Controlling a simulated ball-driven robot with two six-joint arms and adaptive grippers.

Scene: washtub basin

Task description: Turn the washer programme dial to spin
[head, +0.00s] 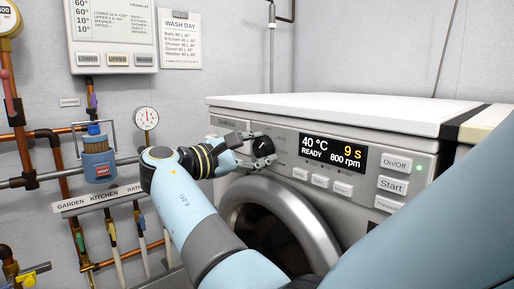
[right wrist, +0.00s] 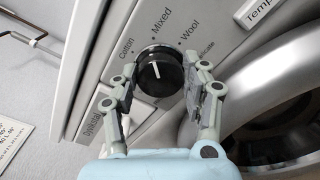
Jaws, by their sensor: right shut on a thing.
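The black programme dial (head: 262,146) is on the left of the washer's (head: 330,113) front panel. In the right wrist view the dial (right wrist: 168,78) is round, with a white pointer line towards the top, roughly at the Mixed label (right wrist: 160,23). Cotton, Wool and a partly covered label also stand around it; I see no spin label. My right gripper (head: 259,149) is shut on the dial, with one finger on each side; it also shows in the right wrist view (right wrist: 162,76). My left gripper is not in view.
The display (head: 333,153) reads 40 °C, READY, 9 s, 800 rpm. Buttons include On/Off (head: 395,164) and Start (head: 393,186). The round door (head: 312,222) is below the panel. Copper pipes (head: 22,150) and a gauge (head: 146,118) are on the left wall.

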